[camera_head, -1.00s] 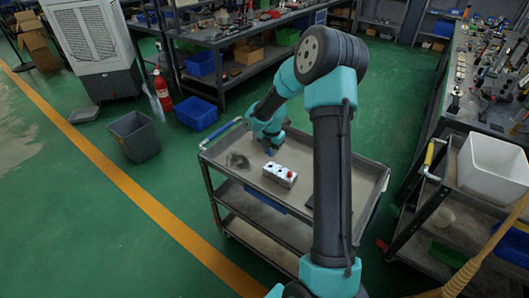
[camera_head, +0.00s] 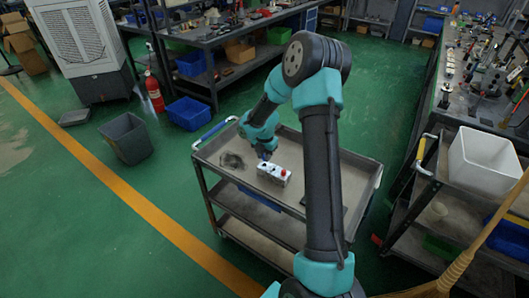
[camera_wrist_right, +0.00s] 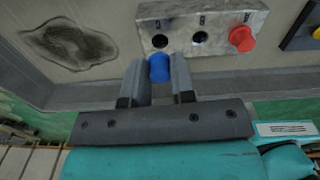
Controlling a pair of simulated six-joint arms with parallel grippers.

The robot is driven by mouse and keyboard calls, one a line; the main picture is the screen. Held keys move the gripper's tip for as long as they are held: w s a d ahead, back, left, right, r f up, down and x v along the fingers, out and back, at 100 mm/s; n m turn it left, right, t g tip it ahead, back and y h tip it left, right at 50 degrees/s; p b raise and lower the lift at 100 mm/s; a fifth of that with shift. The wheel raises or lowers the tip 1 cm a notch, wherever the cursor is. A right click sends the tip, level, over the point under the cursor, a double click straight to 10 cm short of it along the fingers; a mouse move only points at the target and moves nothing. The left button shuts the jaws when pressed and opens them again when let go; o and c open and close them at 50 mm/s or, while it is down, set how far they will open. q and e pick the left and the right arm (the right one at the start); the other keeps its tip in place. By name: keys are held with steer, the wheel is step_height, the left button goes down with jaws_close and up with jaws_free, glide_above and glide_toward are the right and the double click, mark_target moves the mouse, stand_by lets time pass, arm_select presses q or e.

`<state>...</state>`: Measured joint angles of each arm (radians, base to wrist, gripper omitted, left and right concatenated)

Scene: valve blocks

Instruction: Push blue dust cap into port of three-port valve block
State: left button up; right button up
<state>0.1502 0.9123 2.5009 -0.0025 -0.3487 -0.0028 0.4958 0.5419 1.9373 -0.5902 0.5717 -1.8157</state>
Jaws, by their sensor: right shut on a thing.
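The three-port valve block (camera_wrist_right: 180,22) is a grey metal block near the top of the right wrist view. It also shows on the cart in the head view (camera_head: 267,171). Its left port (camera_wrist_right: 160,41) and middle port (camera_wrist_right: 200,38) are open dark holes. A red cap (camera_wrist_right: 242,39) sits in the right port. My right gripper (camera_wrist_right: 160,68) is shut on the blue dust cap (camera_wrist_right: 159,70), holding it just in front of the left port. Whether the cap touches the block cannot be told. My left gripper is not in view.
The block stands on the top shelf of a grey cart (camera_head: 345,168) with a raised rim. A dark stain (camera_wrist_right: 68,43) lies on the shelf left of the block. The shelf around the block is mostly clear.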

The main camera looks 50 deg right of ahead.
steer(key=shift+f, duration=0.95)
steer(key=shift+f, duration=0.85)
stand_by(1.9)
steer(key=o, duration=0.9)
step_height(320, 180, up, 17)
steer(key=shift+r, duration=0.2)
stand_by(0.6)
